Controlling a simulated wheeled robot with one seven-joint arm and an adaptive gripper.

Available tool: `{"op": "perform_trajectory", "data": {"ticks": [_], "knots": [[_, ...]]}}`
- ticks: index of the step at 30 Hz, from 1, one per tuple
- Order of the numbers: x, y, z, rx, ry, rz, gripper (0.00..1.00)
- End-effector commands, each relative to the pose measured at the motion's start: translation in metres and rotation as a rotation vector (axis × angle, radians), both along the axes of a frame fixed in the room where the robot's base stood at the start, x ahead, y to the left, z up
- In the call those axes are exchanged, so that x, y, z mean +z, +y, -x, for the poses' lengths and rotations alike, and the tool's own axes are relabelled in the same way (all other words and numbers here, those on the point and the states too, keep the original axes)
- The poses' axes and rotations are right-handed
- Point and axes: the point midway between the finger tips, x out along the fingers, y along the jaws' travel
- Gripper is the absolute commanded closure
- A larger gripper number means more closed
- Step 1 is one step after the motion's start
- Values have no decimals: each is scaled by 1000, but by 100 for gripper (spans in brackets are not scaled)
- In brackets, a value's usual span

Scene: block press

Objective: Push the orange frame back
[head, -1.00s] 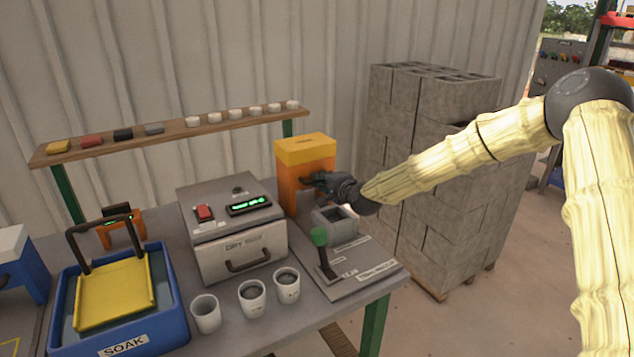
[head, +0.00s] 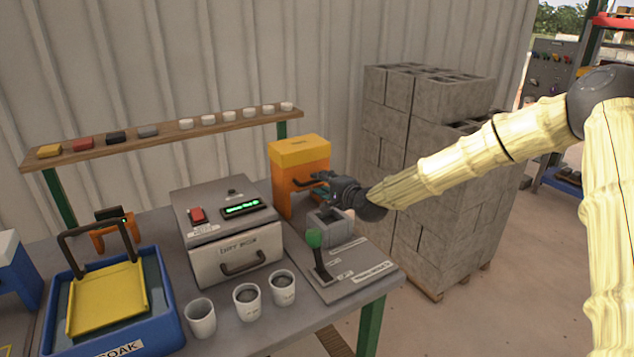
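The orange frame (head: 284,188) stands upright at the back right of the table, with a yellow-orange block-shaped head (head: 300,150) on top. My gripper (head: 318,181) is just right of the frame, under the head's right side, with its fingers pointing left. I cannot tell whether the fingers touch the frame, or whether they are open or shut. A grey box-shaped mould (head: 331,229) sits right below my gripper on a grey base plate (head: 365,273). A green-knobbed lever (head: 314,240) stands in front of the mould.
A grey drying box (head: 237,256) stands left of the frame, with cups (head: 246,300) in front. A blue soak tub (head: 165,315) is at the left. A shelf (head: 165,135) runs behind. Stacked concrete blocks (head: 440,190) stand behind my arm.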

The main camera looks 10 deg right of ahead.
Motion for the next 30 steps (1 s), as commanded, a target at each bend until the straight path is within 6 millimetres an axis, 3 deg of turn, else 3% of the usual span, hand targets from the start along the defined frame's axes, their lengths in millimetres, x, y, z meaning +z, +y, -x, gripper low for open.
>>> {"op": "perform_trajectory", "data": {"ticks": [6,12,18,30], "knots": [[9,-13,38,-1,0,-2,66],[14,-20,61,-1,0,-1,66],[16,-23,71,0,-1,-1,66],[21,-23,71,0,0,0,66]]}}
